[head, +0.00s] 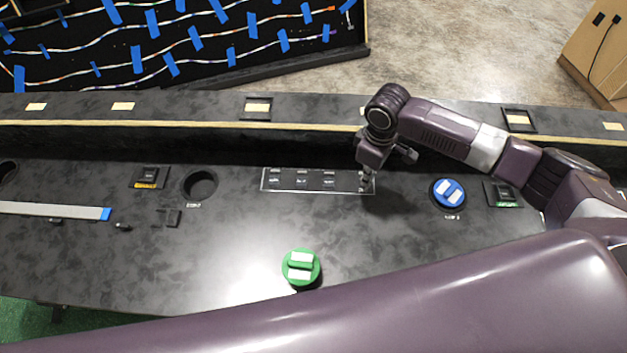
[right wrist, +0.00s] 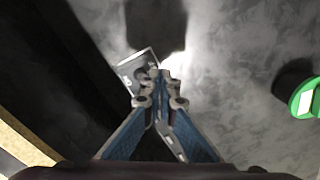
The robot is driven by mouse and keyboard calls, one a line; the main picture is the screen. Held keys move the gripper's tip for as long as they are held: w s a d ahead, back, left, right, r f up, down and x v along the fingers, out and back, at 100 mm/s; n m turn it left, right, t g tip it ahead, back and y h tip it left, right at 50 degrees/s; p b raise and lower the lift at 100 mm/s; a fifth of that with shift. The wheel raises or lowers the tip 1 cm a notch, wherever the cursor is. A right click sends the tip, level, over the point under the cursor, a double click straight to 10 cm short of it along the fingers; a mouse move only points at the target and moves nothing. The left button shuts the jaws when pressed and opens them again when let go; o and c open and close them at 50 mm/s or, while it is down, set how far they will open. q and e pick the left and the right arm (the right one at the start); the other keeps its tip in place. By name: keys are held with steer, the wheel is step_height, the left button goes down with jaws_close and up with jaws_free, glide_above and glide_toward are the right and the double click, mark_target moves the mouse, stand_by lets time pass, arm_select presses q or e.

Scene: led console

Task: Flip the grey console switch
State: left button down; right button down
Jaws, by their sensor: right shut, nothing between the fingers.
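A clear-edged console panel (head: 288,187) with a row of small dark switches lies on the black desk. Switches show at its left (head: 275,177), middle (head: 302,177) and right of middle (head: 329,178); I cannot tell which is the grey one. My right gripper (head: 367,184) is shut and empty, pointing down over the panel's right end and hiding it. In the right wrist view its closed fingertips (right wrist: 160,98) are over the panel's end (right wrist: 138,70); I cannot tell if they touch it. My left gripper is not in view.
A blue round piece (head: 449,193) is right of the panel, and a green one (head: 300,267) is in front. A round hole (head: 200,185) is to the left. A raised ledge (head: 300,110) runs behind. The desk between panel and green piece is clear.

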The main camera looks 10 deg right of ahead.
steer(key=shift+f, duration=0.25)
steer(key=shift+f, duration=1.15)
steer(key=shift+w, duration=0.15)
steer(key=shift+w+d+b, duration=0.25)
steer(key=shift+w+b, duration=0.3)
steer(key=shift+w, duration=0.35)
steer(key=shift+s, duration=0.1)
step_height(320, 180, up, 7)
steer(key=p, duration=0.8)
steer(key=shift+s+p, duration=0.35)
steer(key=shift+s, duration=0.05)
